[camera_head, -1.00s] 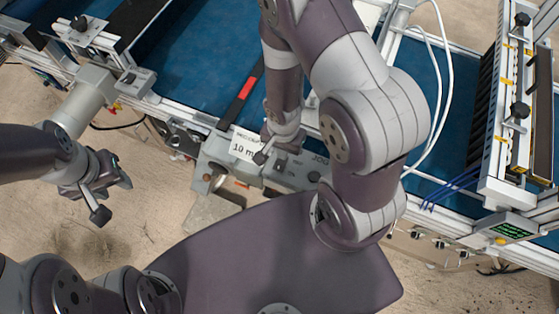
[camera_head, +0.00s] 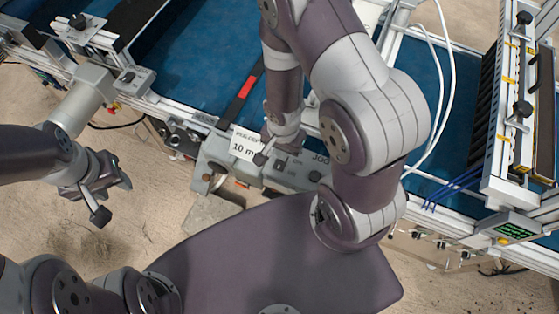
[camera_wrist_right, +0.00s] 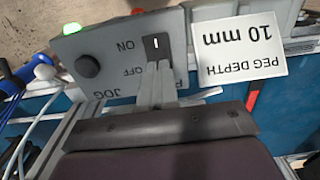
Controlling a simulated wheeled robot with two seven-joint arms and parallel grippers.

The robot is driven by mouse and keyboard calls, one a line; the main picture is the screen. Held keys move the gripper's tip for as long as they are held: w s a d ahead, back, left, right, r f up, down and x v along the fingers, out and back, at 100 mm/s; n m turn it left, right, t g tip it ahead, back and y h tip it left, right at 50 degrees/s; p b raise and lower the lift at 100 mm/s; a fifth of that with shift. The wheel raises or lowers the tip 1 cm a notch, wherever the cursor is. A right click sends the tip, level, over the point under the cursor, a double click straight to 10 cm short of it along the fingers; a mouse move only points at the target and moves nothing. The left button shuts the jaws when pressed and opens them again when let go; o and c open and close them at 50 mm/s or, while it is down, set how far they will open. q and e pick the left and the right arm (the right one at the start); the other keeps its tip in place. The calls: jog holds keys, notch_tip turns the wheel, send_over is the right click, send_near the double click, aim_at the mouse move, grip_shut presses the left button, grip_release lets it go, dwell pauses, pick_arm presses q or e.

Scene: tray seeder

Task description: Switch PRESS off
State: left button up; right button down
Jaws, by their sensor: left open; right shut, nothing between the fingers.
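The grey control box (camera_head: 225,160) carries the black rocker switch (camera_wrist_right: 157,44) with a white mark, beside the words ON and OFF. The word PRESS is mostly hidden by my fingers. My right gripper (camera_wrist_right: 157,66) is shut and empty, its fingertips at the OFF end of the switch; I cannot tell whether they touch it, nor which way the rocker is tipped. In the head view my right gripper (camera_head: 263,157) is small above the box, partly hidden by its wrist. My left gripper (camera_head: 112,196) is open and empty over the floor at the left.
A round black knob (camera_wrist_right: 88,66) near JOG and a green light (camera_wrist_right: 44,31) are on the same box. A white PEG DEPTH 10 mm card (camera_wrist_right: 238,45) stands beside the switch. White cables (camera_head: 440,100) and the seeder's rail (camera_head: 515,120) are to the right.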

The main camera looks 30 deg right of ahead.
jog(key=shift+f+b, duration=0.4)
notch_tip(320, 180, up, 7)
jog(key=p, duration=0.7)
jog(key=shift+r, duration=0.1)
dwell(0.4)
notch_tip(320, 180, up, 7)
jog(key=n+t+b, duration=0.1)
jog(key=n+b, duration=0.8)
jog(key=n, duration=0.1)
jog(key=shift+w+d+r, duration=0.2)
